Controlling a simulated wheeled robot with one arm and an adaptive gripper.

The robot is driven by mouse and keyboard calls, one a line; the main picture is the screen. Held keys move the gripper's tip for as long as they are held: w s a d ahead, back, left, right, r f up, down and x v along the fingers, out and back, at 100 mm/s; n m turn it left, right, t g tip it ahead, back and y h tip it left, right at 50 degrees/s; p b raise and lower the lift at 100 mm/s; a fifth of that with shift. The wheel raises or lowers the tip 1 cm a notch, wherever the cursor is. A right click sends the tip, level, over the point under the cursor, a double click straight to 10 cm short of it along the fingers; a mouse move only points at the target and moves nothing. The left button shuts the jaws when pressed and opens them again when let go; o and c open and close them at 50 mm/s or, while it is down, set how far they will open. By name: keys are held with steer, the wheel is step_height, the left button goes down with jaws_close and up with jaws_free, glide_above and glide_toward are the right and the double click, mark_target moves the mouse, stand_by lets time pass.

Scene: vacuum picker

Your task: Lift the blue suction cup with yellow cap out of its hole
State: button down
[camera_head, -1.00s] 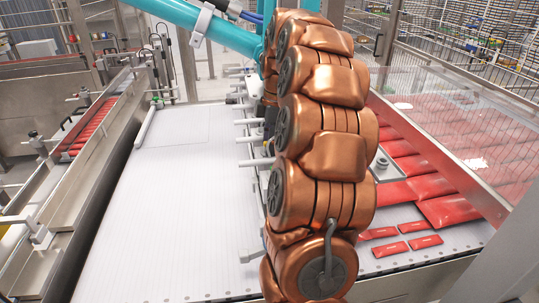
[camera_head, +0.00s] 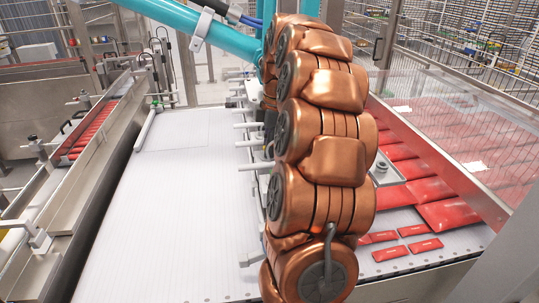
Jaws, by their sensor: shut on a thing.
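The blue suction cup with yellow cap does not show in this view, and neither does its hole. My own copper-coloured arm stands upright across the middle of the picture and covers what is behind it. My gripper is not visible. Right behind the arm, a grey plate with a small round grey fitting (camera_head: 382,166) shows in part.
A broad white conveyor (camera_head: 160,220) lies bare left of my arm. A teal machine arm (camera_head: 215,32) crosses above. A metal-sided side conveyor (camera_head: 85,180) runs at far left.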

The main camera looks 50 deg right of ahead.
steer(key=shift+r+b, duration=1.2)
steer(key=shift+r, duration=2.15)
step_height(320, 180, up, 6)
steer(key=f+p, duration=0.1)
steer(key=p, duration=0.4)
steer(key=s+a+b, duration=0.6)
steer(key=s+a, duration=0.4)
steer(key=s, duration=0.4)
steer(key=shift+s+a+r, duration=0.15)
steer(key=shift+a, duration=0.25)
